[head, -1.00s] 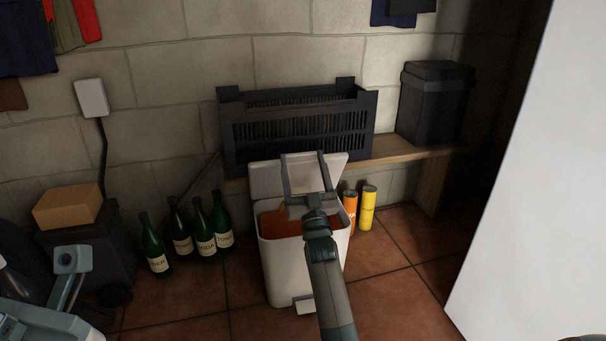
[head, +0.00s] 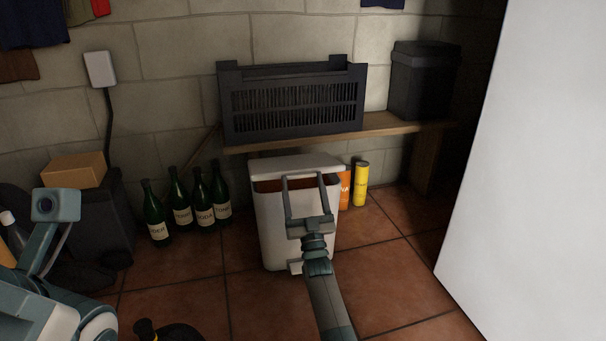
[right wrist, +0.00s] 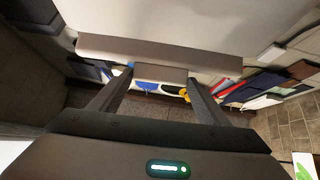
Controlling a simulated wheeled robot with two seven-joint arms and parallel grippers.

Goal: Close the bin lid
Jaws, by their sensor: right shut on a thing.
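The white bin (head: 270,225) stands on the tiled floor in the head view. Its lid (head: 290,163) is tilted low over the opening, with a dark reddish gap showing under its front edge. My right gripper (head: 304,180) reaches over the bin from the front. In the right wrist view the gripper (right wrist: 160,80) is shut on a small tab at the middle of the lid's edge (right wrist: 215,62). The bin's pedal (head: 295,267) is at its front foot. My left arm shows at the lower left; its gripper fingers are not visible.
A black crate (head: 295,102) and a dark lidded box (head: 424,82) are on the wooden shelf (head: 385,128) behind the bin. Several green bottles (head: 203,205) stand left of it, a yellow can (head: 361,184) right. A white panel (head: 525,160) bounds the right side.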

